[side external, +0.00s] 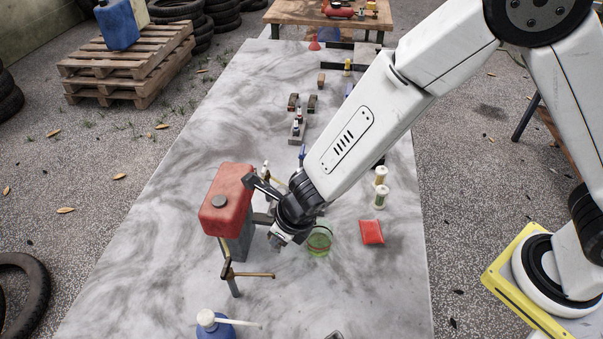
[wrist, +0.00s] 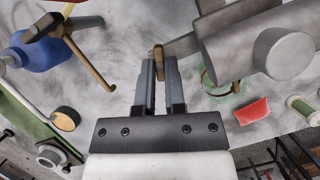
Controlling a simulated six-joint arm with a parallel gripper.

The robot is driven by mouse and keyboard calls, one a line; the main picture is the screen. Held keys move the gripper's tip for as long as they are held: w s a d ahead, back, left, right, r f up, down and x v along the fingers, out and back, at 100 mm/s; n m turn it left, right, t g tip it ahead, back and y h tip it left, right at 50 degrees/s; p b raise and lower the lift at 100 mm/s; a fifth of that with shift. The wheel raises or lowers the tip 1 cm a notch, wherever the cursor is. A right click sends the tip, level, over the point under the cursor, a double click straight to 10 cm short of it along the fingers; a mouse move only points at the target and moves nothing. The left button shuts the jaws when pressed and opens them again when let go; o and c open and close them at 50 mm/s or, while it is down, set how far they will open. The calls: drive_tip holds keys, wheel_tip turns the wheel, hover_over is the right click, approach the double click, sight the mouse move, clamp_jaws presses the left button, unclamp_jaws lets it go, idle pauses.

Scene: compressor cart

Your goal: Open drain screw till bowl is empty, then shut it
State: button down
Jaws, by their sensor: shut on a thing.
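In the wrist view, my gripper (wrist: 160,72) has its two fingers closed on a small brass-coloured piece, which looks like the drain screw (wrist: 158,55). The piece sits at the end of a grey stem that runs right to a large grey cylindrical body (wrist: 255,45). I cannot tell whether this body is the bowl, and no liquid level shows in it. In the side view, my gripper (side external: 277,238) is low beside the red tank, and its grip is too small to make out. A clear green-tinted cup (side external: 319,241) stands just right of it; it also shows in the wrist view (wrist: 211,88).
A red tank (side external: 228,195) on a grey post is close on the left. A stand with a brass rod (side external: 233,278) and a blue bottle (side external: 214,326) are in front. The front right tabletop is mostly clear.

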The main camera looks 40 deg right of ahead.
drive_tip(key=shift+a+m+h, duration=0.1)
drive_tip(key=shift+m+h, duration=0.3)
drive_tip(key=shift+m, duration=0.7)
drive_tip(key=shift+a+m+t+h, duration=0.1)
drive_tip(key=shift+m+t+h, duration=0.2)
drive_tip(key=shift+m, duration=0.5)
drive_tip(key=m+h, duration=0.1)
drive_tip(key=m, duration=0.2)
drive_tip(key=shift+a+m, duration=0.1)
drive_tip(key=shift+m, duration=0.2)
drive_tip(key=m+h, duration=0.1)
drive_tip(key=m, duration=0.2)
drive_tip(key=shift+a+m+h, duration=0.1)
drive_tip(key=shift+m+h, duration=0.2)
drive_tip(key=shift+h, duration=0.1)
drive_tip(key=shift+a+m+g+h, duration=0.1)
drive_tip(key=shift+m+g+h, duration=0.5)
drive_tip(key=shift+m, duration=1.1)
drive_tip(key=shift+w, duration=0.1)
drive_tip(key=c, duration=0.7)
unclamp_jaws()
drive_tip(key=shift+r, duration=0.1)
